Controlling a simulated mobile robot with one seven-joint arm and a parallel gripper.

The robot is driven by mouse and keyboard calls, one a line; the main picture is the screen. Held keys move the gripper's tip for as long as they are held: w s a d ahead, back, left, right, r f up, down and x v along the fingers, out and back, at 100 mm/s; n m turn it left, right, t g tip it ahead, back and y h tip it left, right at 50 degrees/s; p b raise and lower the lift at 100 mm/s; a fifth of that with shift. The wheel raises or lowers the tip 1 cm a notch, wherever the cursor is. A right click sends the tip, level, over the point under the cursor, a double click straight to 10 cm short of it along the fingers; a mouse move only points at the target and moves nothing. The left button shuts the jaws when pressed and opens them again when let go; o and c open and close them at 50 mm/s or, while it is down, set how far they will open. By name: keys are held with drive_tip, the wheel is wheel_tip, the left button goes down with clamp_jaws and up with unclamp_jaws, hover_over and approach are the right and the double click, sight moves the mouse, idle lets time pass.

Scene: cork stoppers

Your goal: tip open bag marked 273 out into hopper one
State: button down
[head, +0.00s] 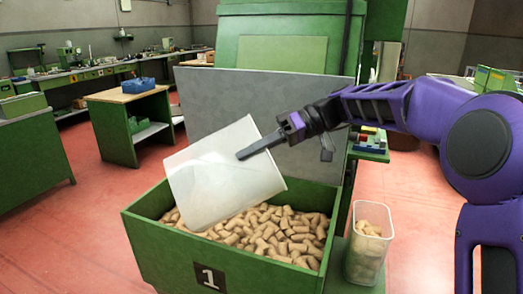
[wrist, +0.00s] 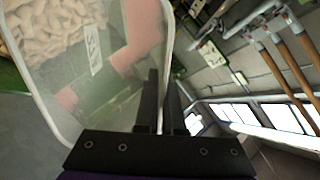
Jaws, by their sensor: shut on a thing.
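A translucent whitish tub (head: 215,175), which looks like a rigid container rather than a bag, is tilted over the green hopper marked 1 (head: 160,235). My gripper (head: 243,155) is shut on the tub's wall near its rim. In the wrist view the fingers (wrist: 163,75) pinch the rim of the tub (wrist: 120,95). A label with dark marks (wrist: 93,50) shows there, too small to read. Many cork stoppers (head: 270,235) lie in the hopper. I cannot tell whether the corks in the wrist view (wrist: 45,35) are inside the tub or seen through it.
A second translucent container (head: 370,245) holding corks stands right of the hopper. A grey panel (head: 225,95) and a green machine (head: 285,35) rise behind the hopper. A green workbench (head: 130,125) stands at the left, with open red floor around it.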

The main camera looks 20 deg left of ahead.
drive_tip(key=r+h+p, duration=0.1)
drive_tip(key=r+p, duration=0.1)
drive_tip(key=a+r+t+h+p, duration=0.1)
drive_tip(key=r+p, duration=0.1)
drive_tip(key=s+r+t+h+p, duration=0.1)
drive_tip(key=r+p, duration=0.1)
drive_tip(key=p, duration=0.1)
drive_tip(key=shift+s+a+r+h, duration=0.1)
drive_tip(key=shift+a+h, duration=0.2)
drive_tip(key=shift+a, duration=0.1)
drive_tip(key=shift+a+r+t+h+p, duration=0.1)
drive_tip(key=shift+r+t+h+p, duration=0.4)
drive_tip(key=shift+p, duration=0.6)
drive_tip(key=shift+a+r+t+h, duration=0.15)
drive_tip(key=shift+r+t+h, duration=0.25)
drive_tip(key=shift+r+h, duration=0.1)
drive_tip(key=shift+s+a+r+t+h, duration=0.1)
drive_tip(key=shift+s+r+t+h, duration=0.15)
drive_tip(key=shift+h, duration=0.25)
drive_tip(key=t+h, duration=0.2)
drive_tip(key=h, duration=0.1)
drive_tip(key=t+h, duration=0.1)
drive_tip(key=shift+w+d+r, duration=0.15)
drive_tip(key=shift+w+d, duration=0.15)
drive_tip(key=shift+s+d, duration=0.1)
